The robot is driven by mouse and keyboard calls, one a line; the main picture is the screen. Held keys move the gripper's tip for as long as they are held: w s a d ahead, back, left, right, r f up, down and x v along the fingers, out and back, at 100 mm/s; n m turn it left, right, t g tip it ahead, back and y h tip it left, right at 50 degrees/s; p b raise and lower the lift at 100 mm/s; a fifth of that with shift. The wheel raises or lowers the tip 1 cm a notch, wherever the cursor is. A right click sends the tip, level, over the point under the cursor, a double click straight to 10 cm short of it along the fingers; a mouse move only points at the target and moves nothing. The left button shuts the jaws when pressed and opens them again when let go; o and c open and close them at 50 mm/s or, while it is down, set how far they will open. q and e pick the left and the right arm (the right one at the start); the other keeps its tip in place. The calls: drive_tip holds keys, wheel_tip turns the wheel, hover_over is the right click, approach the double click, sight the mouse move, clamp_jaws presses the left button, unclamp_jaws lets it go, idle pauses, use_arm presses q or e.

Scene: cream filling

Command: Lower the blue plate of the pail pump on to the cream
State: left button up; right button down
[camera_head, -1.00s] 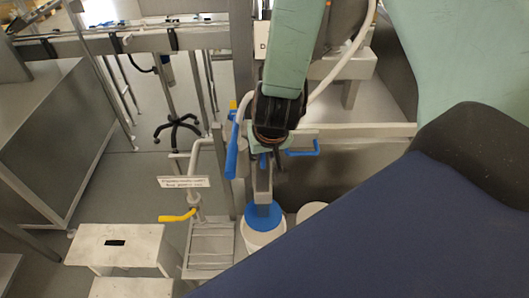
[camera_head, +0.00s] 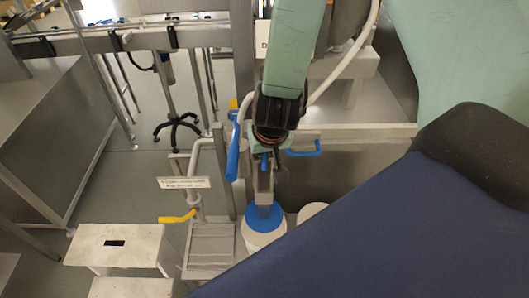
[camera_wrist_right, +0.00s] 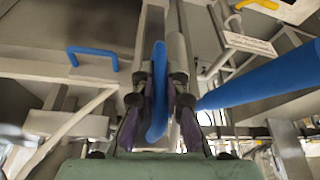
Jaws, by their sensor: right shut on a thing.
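The blue plate (camera_head: 264,219) of the pail pump sits at the mouth of a white pail (camera_head: 263,240), below a grey upright post (camera_head: 264,188). The cream is hidden under the plate, so I cannot tell whether they touch. My right gripper (camera_head: 265,155) is above the plate, at the upper part of the pump. In the right wrist view, its fingers (camera_wrist_right: 159,105) are closed on either side of an upright blue handle (camera_wrist_right: 158,75). My left gripper is not in view.
A long blue lever (camera_head: 232,165) stands just left of my right gripper, and a blue handle (camera_head: 304,153) lies to its right. A second white pail (camera_head: 311,211) stands beside the first. A white step stool (camera_head: 118,245) and a yellow handle (camera_head: 177,217) are at left.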

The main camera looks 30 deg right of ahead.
wheel_tip(320, 180, down, 12)
drive_tip(key=s+b, duration=0.1)
drive_tip(key=b, duration=0.6)
drive_tip(key=shift+b, duration=0.3)
drive_tip(key=c, duration=1.8)
unclamp_jaws()
drive_tip(key=shift+a+f, duration=0.1)
drive_tip(key=shift+c, duration=0.2)
drive_tip(key=o, duration=0.5)
drive_tip(key=shift+w, duration=0.3)
drive_tip(key=shift+c, duration=0.2)
drive_tip(key=shift+r, duration=0.25)
drive_tip(key=v, duration=1.1)
drive_tip(key=shift+s+r, duration=0.1)
drive_tip(key=shift+r, duration=0.3)
